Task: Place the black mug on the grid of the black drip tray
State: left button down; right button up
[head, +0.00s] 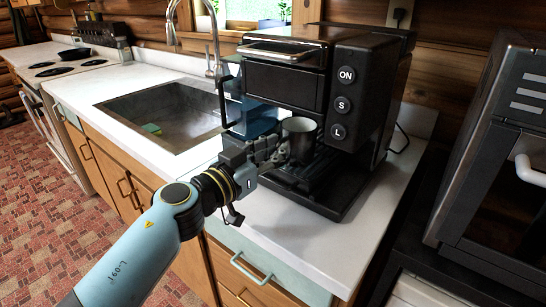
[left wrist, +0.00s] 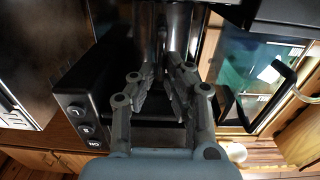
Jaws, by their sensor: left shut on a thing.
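The black mug (head: 300,137) is in the bay of the black coffee machine, upright, with its rim facing up. My left gripper (head: 280,155) reaches in from the left and is shut on the mug's side. In the left wrist view the two fingers (left wrist: 163,85) close on the dark mug (left wrist: 162,42). The black drip tray (head: 318,190) is at the machine's base, below the mug. The gripper and mug hide part of its grid. I cannot tell whether the mug's bottom touches the grid. My right gripper is not in view.
The coffee machine (head: 362,95) has ON, S and L buttons on its front right. A bluish clear water tank (head: 256,115) is at its left. A sink (head: 165,118) with a tap lies further left. A microwave (head: 500,170) stands right. The white counter (head: 290,235) in front is clear.

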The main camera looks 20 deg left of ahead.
pick_arm(q)
jog(key=shift+r, duration=0.15)
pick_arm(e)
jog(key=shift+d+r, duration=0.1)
pick_arm(q)
jog(key=c, duration=1.4)
grip_release()
jog(key=shift+f, duration=0.2)
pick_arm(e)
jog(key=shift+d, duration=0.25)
pick_arm(q)
jog(key=shift+r, duration=0.1)
jog(key=shift+s+a+r, duration=0.1)
jog(key=shift+s, duration=0.05)
jog(key=v, duration=1.1)
jog(key=shift+s, duration=0.35)
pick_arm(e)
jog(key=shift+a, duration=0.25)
